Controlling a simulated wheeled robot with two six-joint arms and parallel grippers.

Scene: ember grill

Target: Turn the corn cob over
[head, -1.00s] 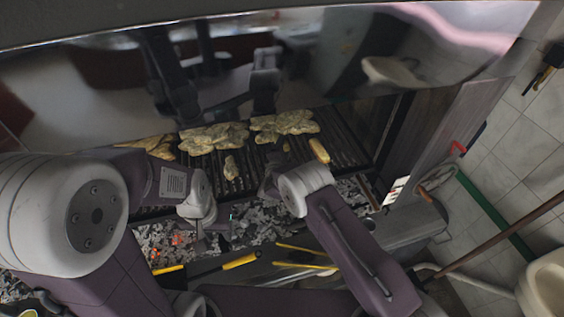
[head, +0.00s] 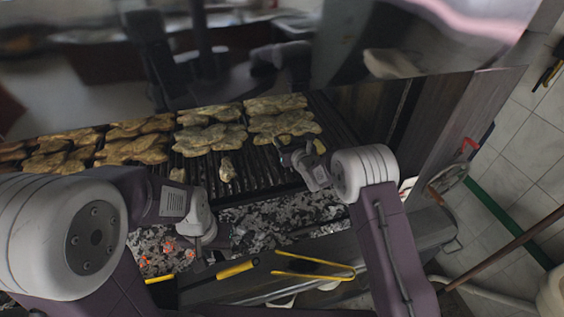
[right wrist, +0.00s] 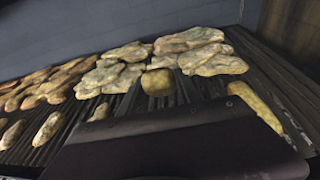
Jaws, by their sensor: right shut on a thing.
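The corn cob (right wrist: 158,82) shows as a short golden piece at the middle of the right wrist view, just past my dark gripper, which hides the rest. My right gripper (head: 294,150) is low over the right part of the grill and is shut on this piece. In the head view the gripper mostly hides it. My left gripper (head: 208,262) is in front of the grill, over the ember bed; its jaws are too unclear to tell open from shut.
Another long yellowish piece (right wrist: 258,105) lies to the right. Flattened chickens (head: 283,120) cover the back of the grill (head: 255,172). Smaller pieces (head: 227,170) lie nearer. Embers (head: 275,212) glow in front. Yellow-handled tongs (head: 315,276) lie at the front. A wall stands right.

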